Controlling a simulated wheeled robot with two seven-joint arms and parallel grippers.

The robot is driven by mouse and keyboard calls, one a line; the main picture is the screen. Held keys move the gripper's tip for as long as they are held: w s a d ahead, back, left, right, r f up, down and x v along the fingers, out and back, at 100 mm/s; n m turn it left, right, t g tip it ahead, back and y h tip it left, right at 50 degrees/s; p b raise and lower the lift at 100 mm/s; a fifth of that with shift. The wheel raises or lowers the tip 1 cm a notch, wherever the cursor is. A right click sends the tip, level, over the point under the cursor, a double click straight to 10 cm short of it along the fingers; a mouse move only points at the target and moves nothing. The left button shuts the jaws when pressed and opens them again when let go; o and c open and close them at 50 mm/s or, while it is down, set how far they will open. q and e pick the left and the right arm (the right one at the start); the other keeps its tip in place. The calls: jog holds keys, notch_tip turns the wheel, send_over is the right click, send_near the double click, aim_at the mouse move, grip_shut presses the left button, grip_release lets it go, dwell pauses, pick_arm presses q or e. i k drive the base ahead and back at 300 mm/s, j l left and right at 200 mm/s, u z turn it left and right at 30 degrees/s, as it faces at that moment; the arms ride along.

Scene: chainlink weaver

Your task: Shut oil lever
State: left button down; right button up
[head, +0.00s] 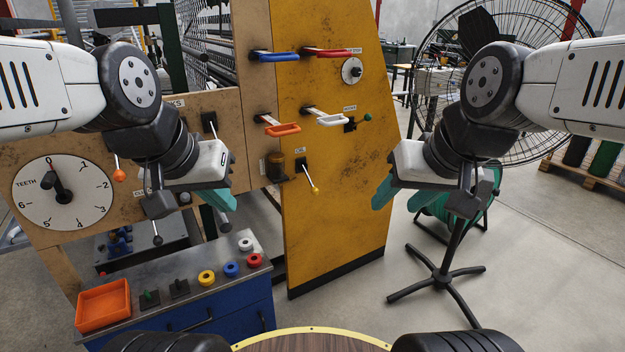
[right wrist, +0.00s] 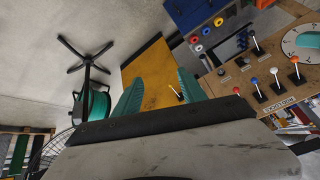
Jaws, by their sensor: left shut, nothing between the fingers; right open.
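The oil lever (head: 309,179) is a thin metal rod with a yellow knob on the yellow panel (head: 345,220), under a small label. It slants down to the right from its black mount. It also shows in the right wrist view (right wrist: 175,93), beside one finger. My left gripper (head: 219,197) has teal fingers, is shut and empty, and hangs left of the lever in the head view. My right gripper (head: 397,194) is open and empty, to the right of the lever and apart from it. Its spread fingers show in the right wrist view (right wrist: 160,78).
A brown cup-like part (head: 275,167) sits just left. A blue cabinet (head: 232,307) stands lower left. A fan (head: 440,275) stands right.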

aim_at(314, 190)
jog(key=i+l+u, duration=0.25)
jog(key=i+l, duration=0.15)
jog(key=l, duration=0.2)
jog(key=i+l+u, duration=0.15)
jog(key=l, duration=0.2)
